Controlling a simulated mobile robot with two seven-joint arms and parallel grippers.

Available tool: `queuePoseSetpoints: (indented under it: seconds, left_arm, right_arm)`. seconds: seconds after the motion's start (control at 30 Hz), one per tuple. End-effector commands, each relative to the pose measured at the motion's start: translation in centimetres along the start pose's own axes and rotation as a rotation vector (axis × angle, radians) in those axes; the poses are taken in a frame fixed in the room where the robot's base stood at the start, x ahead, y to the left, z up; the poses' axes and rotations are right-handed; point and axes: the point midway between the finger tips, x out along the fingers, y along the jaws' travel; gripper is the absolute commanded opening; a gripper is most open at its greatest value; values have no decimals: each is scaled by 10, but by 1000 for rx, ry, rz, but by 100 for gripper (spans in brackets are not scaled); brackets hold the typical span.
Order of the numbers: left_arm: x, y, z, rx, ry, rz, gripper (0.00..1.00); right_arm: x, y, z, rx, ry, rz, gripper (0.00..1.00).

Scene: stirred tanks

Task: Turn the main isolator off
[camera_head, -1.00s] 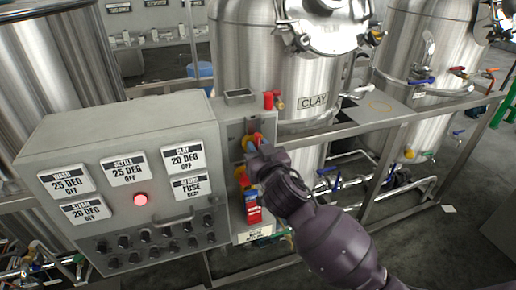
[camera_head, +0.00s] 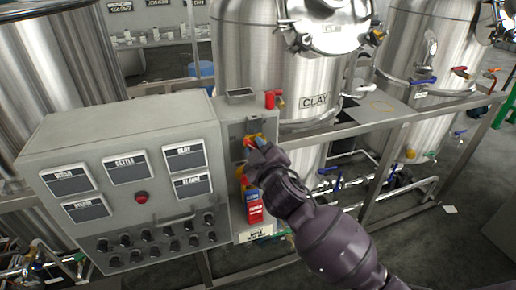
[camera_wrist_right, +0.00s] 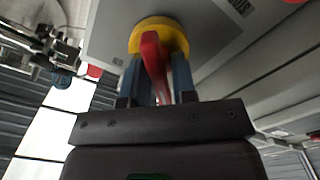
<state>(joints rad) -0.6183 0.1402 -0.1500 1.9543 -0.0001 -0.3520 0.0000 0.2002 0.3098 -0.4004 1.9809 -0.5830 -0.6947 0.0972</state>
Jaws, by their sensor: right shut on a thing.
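The main isolator is a red handle (camera_wrist_right: 153,52) on a round yellow plate (camera_wrist_right: 176,32), on the grey box at the right side of the control panel. In the head view, part of its yellow plate (camera_head: 258,138) shows above my right gripper (camera_head: 257,152). In the wrist view, the blue fingers of my right gripper (camera_wrist_right: 156,72) are on either side of the red handle and shut on it. My left gripper is out of view.
Below the isolator are a red and yellow control (camera_head: 240,174), partly hidden by my arm, and a red tag (camera_head: 254,212). A small red part (camera_head: 269,100) stands on the ledge above. Steel tanks (camera_head: 285,60), pipes and a rail (camera_head: 400,122) stand behind.

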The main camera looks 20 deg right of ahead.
Motion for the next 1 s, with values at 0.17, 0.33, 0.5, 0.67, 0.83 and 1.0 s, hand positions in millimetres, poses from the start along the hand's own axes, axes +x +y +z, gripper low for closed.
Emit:
queuePoseSetpoints:
  seconds: [0.17, 0.33, 0.5, 0.67, 0.83, 1.0]
  left_arm:
    - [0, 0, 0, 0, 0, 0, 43]
    - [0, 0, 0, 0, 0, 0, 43]
    - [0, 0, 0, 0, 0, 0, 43]
    - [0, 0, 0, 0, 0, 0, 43]
    - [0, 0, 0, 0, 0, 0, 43]
    - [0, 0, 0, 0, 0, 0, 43]
  right_arm:
    - [0, -2, 1, -170, -2, 0, 2]
    - [0, -3, 1, -332, -1, -1, 2]
    - [0, -4, 2, -485, -1, -1, 2]
    - [0, -4, 2, -612, -1, -1, 2]
    - [0, -5, 3, -714, -1, -2, 2]
    - [0, -6, 3, -783, -2, -2, 2]
